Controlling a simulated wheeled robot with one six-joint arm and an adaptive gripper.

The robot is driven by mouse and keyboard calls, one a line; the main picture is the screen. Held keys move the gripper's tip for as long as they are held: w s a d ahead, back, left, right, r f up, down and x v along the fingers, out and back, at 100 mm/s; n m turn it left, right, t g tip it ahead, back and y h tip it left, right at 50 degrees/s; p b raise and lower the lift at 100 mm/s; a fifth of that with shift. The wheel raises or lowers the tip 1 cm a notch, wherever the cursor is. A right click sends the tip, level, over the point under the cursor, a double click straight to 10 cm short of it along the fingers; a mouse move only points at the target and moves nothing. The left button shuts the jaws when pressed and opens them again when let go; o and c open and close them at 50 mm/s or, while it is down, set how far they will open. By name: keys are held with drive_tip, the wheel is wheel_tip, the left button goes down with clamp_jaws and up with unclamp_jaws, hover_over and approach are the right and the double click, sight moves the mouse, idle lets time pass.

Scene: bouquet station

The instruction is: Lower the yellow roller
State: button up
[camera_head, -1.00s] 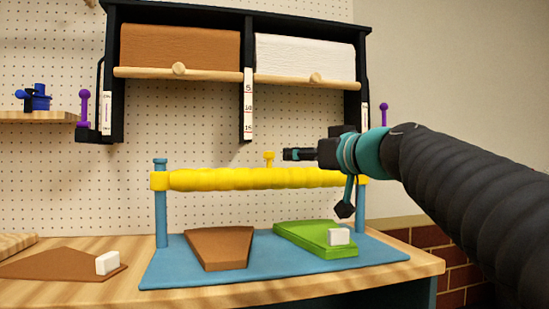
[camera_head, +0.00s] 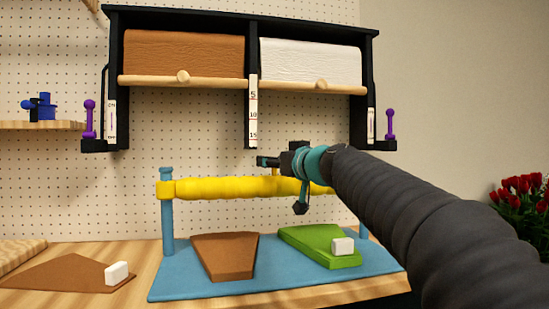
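The yellow roller (camera_head: 225,188) lies level between two blue posts, near their tops. The left blue post (camera_head: 168,230) shows in full, while the right one is mostly hidden by my arm. A blue base mat (camera_head: 190,287) lies under it on the table. A small yellow knob (camera_head: 275,171) stands on top of the roller, partly hidden by my gripper. My gripper (camera_head: 264,161) is at the knob, above the roller, pointing left. Its fingers overlap from this side, so I cannot tell their opening or whether they touch the knob.
A brown wrap piece (camera_head: 224,255) and a green one (camera_head: 305,247) with a white block (camera_head: 343,246) lie below the roller. Another brown piece (camera_head: 65,275) lies left. A black rack (camera_head: 253,18) with brown and white rolls hangs above. Red flowers (camera_head: 526,190) stand at right.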

drive_tip(key=shift+w+a, duration=0.1)
clamp_jaws()
drive_tip(key=shift+f, duration=0.1)
wheel_tip(320, 180, down, 10)
drive_tip(key=b, duration=1.2)
drive_tip(key=shift+r, duration=0.2)
unclamp_jaws()
